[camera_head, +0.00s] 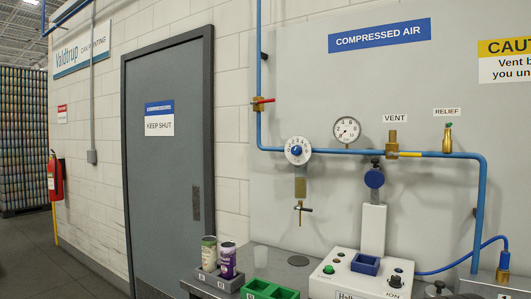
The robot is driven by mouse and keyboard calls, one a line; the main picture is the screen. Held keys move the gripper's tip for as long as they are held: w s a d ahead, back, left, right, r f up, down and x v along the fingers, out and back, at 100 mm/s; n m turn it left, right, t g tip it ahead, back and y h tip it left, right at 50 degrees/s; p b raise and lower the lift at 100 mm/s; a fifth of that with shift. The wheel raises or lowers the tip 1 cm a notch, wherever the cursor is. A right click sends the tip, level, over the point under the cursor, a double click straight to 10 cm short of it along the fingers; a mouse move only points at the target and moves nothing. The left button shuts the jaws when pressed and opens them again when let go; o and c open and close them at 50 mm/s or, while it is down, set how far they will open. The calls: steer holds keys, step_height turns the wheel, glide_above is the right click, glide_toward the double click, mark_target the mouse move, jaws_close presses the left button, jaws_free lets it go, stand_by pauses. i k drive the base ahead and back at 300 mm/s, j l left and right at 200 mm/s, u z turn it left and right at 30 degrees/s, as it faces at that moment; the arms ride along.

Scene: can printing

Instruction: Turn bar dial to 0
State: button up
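The bar dial appears to be the round white dial (298,150) with numbers round its rim and a blue centre knob. It sits on the blue air pipe, left of the middle of the grey panel. Its numbers are too small to read surely, so I cannot tell its setting. A round pressure gauge (347,130) with a white face and a needle stands on the pipe to its right. My gripper is not in this view, and nothing touches the dial.
Below the dial hangs a brass drain tap (302,209). A red-handled valve (262,102) is at upper left, and a vent fitting (393,142) at right. A white machine (335,285), a green tray (258,290) and cans (227,260) stand on the bench below.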

mark_target(296, 150)
steer(key=i+j+z, duration=0.1)
steer(key=j, duration=0.2)
steer(key=i+j, duration=0.2)
steer(key=j, duration=0.15)
steer(key=i+j+z, duration=0.15)
steer(key=j, duration=0.15)
steer(key=i+j, duration=0.1)
steer(key=j, duration=0.2)
steer(key=i+j+z, duration=0.15)
steer(key=j, duration=0.2)
steer(key=k, duration=0.05)
